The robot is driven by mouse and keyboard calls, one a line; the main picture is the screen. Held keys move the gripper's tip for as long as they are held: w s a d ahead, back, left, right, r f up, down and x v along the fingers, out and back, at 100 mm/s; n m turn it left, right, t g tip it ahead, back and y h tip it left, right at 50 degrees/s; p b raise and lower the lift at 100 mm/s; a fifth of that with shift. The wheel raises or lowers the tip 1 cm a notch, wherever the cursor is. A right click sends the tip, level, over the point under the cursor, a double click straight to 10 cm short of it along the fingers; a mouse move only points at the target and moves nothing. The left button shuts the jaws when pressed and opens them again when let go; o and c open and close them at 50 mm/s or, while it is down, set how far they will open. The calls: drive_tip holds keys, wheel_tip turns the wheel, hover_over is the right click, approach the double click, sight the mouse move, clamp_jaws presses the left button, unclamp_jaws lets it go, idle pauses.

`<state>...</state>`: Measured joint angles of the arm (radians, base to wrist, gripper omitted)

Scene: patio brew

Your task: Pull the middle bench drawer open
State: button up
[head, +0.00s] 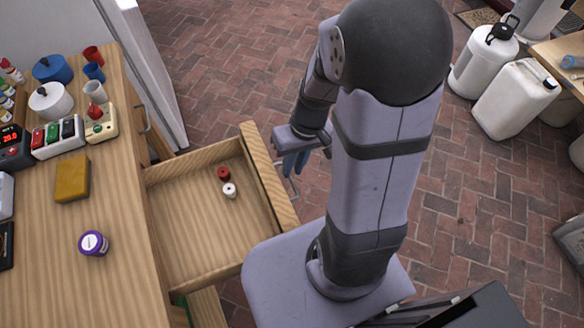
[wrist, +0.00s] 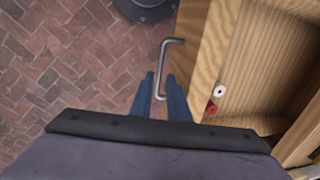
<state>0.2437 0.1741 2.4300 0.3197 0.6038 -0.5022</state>
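A wooden bench drawer (head: 205,235) stands pulled well out from the bench, with a red spool (head: 223,173) and a white spool (head: 229,190) inside. Its front (head: 270,180) carries a metal bar handle (wrist: 163,65), seen in the wrist view. My gripper (head: 297,165) is just outside the drawer front, at the handle. In the wrist view its two blue fingers (wrist: 160,92) are apart, and the handle's near end shows between them. They do not look clamped on the bar. My arm hides part of the handle in the head view.
The bench top (head: 125,190) holds a yellow sponge (head: 72,179), a purple-lidded jar (head: 93,243), cups and switch boxes. Another handle (head: 144,118) is on the bench front beyond the drawer. White jugs (head: 512,98) stand far right. Brick floor beyond the drawer is clear.

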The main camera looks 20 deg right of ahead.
drive_tip(key=shift+d+r, duration=0.25)
drive_tip(key=shift+r, duration=1.05)
drive_tip(key=shift+d+r, duration=0.25)
drive_tip(key=shift+r, duration=1)
drive_tip(key=s+a+r+h+p, duration=0.2)
drive_tip(key=s+a+r+p, duration=0.1)
drive_tip(key=r+p, duration=0.4)
drive_tip(key=shift+s+r+p, duration=0.25)
drive_tip(key=shift+s+p, duration=0.15)
drive_tip(key=shift+s, duration=0.3)
